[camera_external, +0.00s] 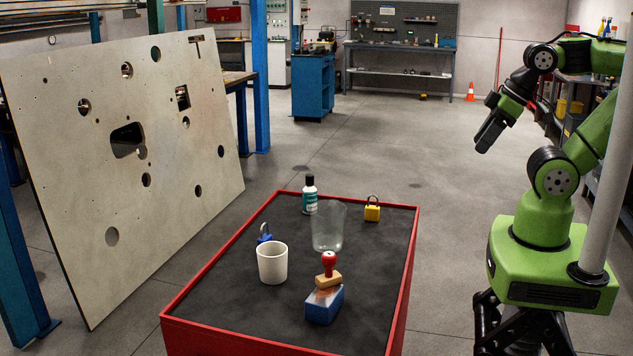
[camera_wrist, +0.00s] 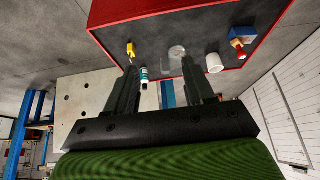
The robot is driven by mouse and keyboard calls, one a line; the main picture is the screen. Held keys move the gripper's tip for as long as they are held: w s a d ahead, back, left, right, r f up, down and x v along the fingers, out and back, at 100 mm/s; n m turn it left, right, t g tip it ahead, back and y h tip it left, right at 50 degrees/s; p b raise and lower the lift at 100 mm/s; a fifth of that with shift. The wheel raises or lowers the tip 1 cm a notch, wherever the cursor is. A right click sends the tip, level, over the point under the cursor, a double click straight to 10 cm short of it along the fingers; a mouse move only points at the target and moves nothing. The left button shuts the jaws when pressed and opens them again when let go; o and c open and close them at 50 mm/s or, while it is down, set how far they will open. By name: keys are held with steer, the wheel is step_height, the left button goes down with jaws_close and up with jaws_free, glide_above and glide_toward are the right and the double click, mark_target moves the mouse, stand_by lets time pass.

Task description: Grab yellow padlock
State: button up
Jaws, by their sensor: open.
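The yellow padlock (camera_external: 372,212) stands upright with its shackle up near the far right corner of the red-rimmed table (camera_external: 411,240). It also shows in the wrist view (camera_wrist: 131,50), small and beyond the left fingertip. My gripper (camera_external: 488,136) is in the air to the right of the table, well apart from the padlock and higher than it. In the wrist view my gripper (camera_wrist: 165,80) has its two dark fingers spread apart, with nothing held between them.
A blue padlock (camera_external: 265,234), a white cup (camera_external: 272,263), a blue block (camera_external: 323,306) and a red-handled stamp (camera_external: 329,270) share the table. A large holed panel (camera_external: 80,130) leans at left.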

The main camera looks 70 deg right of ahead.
steer(key=m+t+b, duration=0.8)
steer(key=m+b, duration=1.1)
steer(key=m, duration=1.7)
glide_toward(365, 219)
steer(key=shift+w+d+r, duration=0.85)
steer(key=shift+w+r, duration=0.05)
steer(key=x, duration=0.2)
steer(key=b+x, duration=0.1)
steer(key=x, duration=0.5)
steer(key=shift+w+a+f+b, duration=0.2)
steer(key=shift+a+f+b, duration=0.05)
steer(key=shift+a+b, duration=0.1)
steer(key=shift+s+d, duration=0.1)
